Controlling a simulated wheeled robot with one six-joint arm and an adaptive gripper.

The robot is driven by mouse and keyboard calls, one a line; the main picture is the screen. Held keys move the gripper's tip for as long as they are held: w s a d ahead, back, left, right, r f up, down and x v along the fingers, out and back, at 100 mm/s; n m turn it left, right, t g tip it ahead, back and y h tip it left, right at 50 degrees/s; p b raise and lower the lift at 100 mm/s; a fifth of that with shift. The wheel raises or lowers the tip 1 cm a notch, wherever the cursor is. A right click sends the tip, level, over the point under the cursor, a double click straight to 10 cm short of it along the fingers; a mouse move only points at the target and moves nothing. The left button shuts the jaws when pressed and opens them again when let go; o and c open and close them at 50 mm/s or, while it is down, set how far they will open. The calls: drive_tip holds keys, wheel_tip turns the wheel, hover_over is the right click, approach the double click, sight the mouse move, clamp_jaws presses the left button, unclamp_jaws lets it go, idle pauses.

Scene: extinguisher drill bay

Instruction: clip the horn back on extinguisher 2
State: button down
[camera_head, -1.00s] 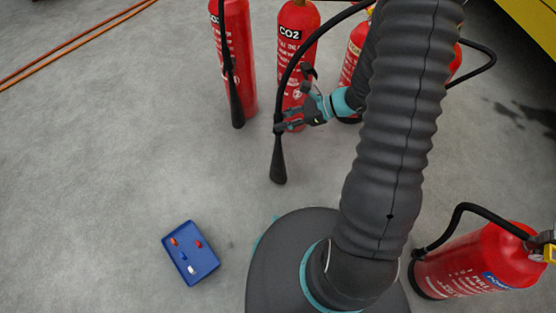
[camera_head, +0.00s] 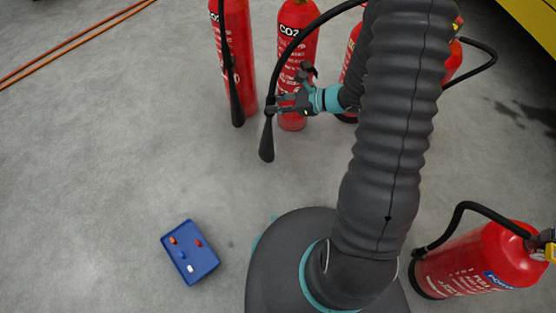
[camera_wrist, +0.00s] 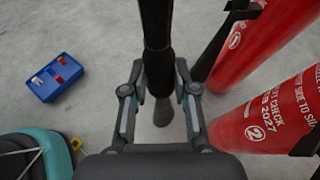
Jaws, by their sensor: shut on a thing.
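The black horn (camera_head: 266,145) hangs nearly upright at the end of a black hose that arches in from the upper right. My gripper (camera_head: 272,109) is shut on it near its top, in front of the middle red CO2 cylinder and apart from it. In the wrist view the horn (camera_wrist: 158,60) runs between both fingers (camera_wrist: 158,90), its flared end below them. Extinguisher 2 (camera_wrist: 262,118), marked with a circled 2, stands close on the right there. A black band, perhaps its clip (camera_wrist: 307,142), shows at its side. In the head view, my gripper partly covers the middle cylinder (camera_head: 298,50).
Another red cylinder (camera_head: 238,60) with its own black horn (camera_head: 236,105) stands just left. Another extinguisher (camera_head: 352,55) is partly behind my arm. A blue tray (camera_head: 205,262) lies on open floor at lower left.

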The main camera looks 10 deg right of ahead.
drive_tip(key=w+d+f+m+t+h, duration=0.4)
drive_tip(key=w+d+m+t+h, duration=0.15)
drive_tip(key=d+m, duration=0.2)
drive_tip(key=s+d+r, duration=0.4)
drive_tip(key=d+r, duration=0.4)
drive_tip(key=r, duration=0.2)
drive_tip(key=w+a+p, duration=0.1)
drive_tip(key=w, duration=0.8)
drive_tip(key=shift+w+a+f+g, duration=0.15)
drive_tip(key=shift+w+f+g, duration=0.15)
drive_tip(key=shift+g, duration=0.15)
idle(1.3)
drive_tip(key=shift+b, duration=0.3)
idle(1.9)
drive_tip(key=c, duration=0.8)
unclamp_jaws()
drive_tip(key=shift+f, duration=0.1)
